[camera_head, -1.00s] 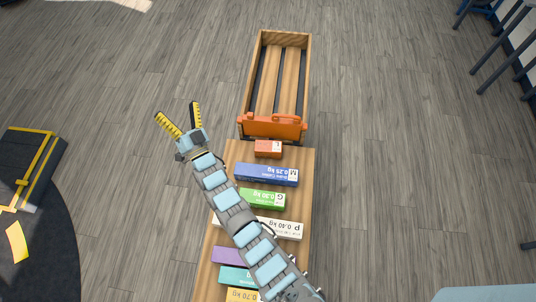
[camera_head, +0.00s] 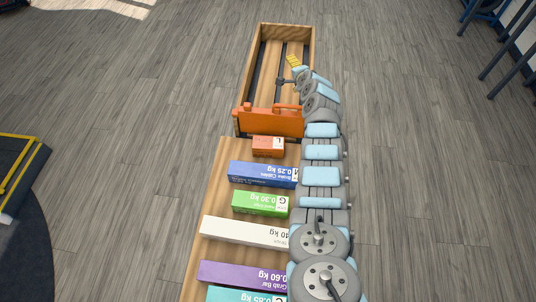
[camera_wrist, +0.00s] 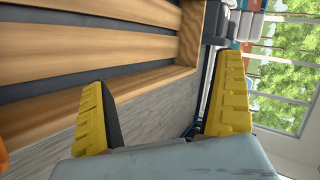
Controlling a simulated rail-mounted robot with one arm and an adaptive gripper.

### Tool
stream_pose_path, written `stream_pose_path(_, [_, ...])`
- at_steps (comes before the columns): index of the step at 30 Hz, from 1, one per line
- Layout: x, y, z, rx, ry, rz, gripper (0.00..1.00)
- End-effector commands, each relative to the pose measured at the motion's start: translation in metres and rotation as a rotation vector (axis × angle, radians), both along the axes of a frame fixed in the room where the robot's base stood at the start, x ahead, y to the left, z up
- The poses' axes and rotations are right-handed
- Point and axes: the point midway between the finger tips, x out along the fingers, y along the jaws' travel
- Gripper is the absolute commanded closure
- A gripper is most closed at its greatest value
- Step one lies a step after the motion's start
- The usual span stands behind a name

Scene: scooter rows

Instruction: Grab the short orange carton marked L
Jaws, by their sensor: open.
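The short orange carton (camera_head: 268,146) lies at the far end of the wooden board, just in front of the orange panel, in the head view. A white label with an L shows at its right end. My gripper (camera_head: 294,61) is over the slatted wooden crate, beyond the orange panel and away from the carton. In the wrist view my gripper (camera_wrist: 165,115) has its two yellow fingers wide apart with nothing between them. The carton is not seen in the wrist view.
The orange panel (camera_head: 270,122) stands between the carton and the slatted crate (camera_head: 247,75). Blue (camera_head: 262,174), green (camera_head: 260,203), white (camera_head: 243,231) and purple (camera_head: 241,273) cartons lie in a row nearer me. My arm runs along the board's right side.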

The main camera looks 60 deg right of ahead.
Motion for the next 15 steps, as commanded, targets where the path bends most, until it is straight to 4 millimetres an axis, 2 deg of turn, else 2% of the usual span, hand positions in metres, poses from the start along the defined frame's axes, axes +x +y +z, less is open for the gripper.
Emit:
stream_pose_path(1, [-0.021,-0.011,-0.015,0.066,-0.025,-0.025,0.02])
stream_pose_path(3, [-0.046,-0.016,-0.025,0.173,-0.063,-0.049,0.02])
stream_pose_path(7, [-0.088,-0.013,-0.046,0.399,-0.146,-0.077,0.02])
stream_pose_path(11, [-0.117,0.013,-0.068,0.637,-0.228,-0.069,0.02])
stream_pose_path(15, [-0.135,0.06,-0.089,0.907,-0.313,-0.021,0.02])
